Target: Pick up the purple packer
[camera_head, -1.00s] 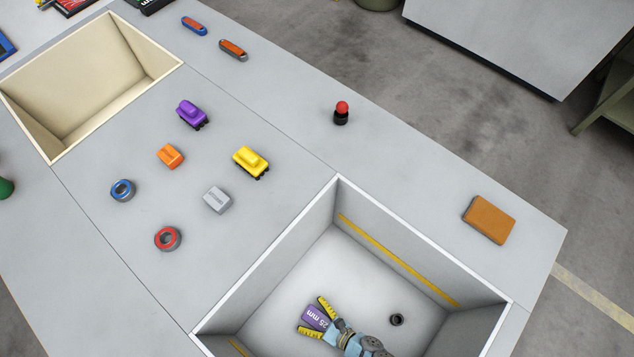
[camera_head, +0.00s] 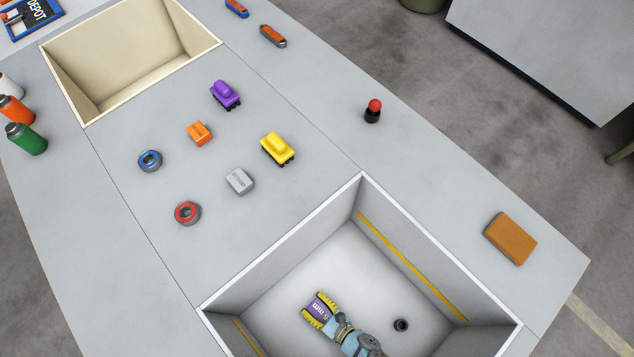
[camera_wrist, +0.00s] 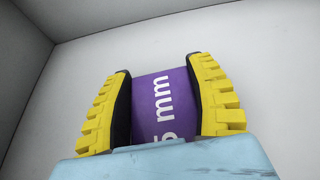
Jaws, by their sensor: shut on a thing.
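The purple packer (camera_head: 320,306), a block with white "mm" lettering, is inside the white bin (camera_head: 284,243) at the bottom of the head view. My gripper (camera_head: 320,308), with yellow ribbed fingers, is shut on it, one finger along each side. In the wrist view the purple packer (camera_wrist: 166,105) sits between the dark pads of my gripper (camera_wrist: 165,95). Its lower end is hidden by the pale blue gripper body. I cannot tell whether it touches the bin floor.
Bin walls surround my gripper; a dark ring (camera_head: 401,325) lies on its floor.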

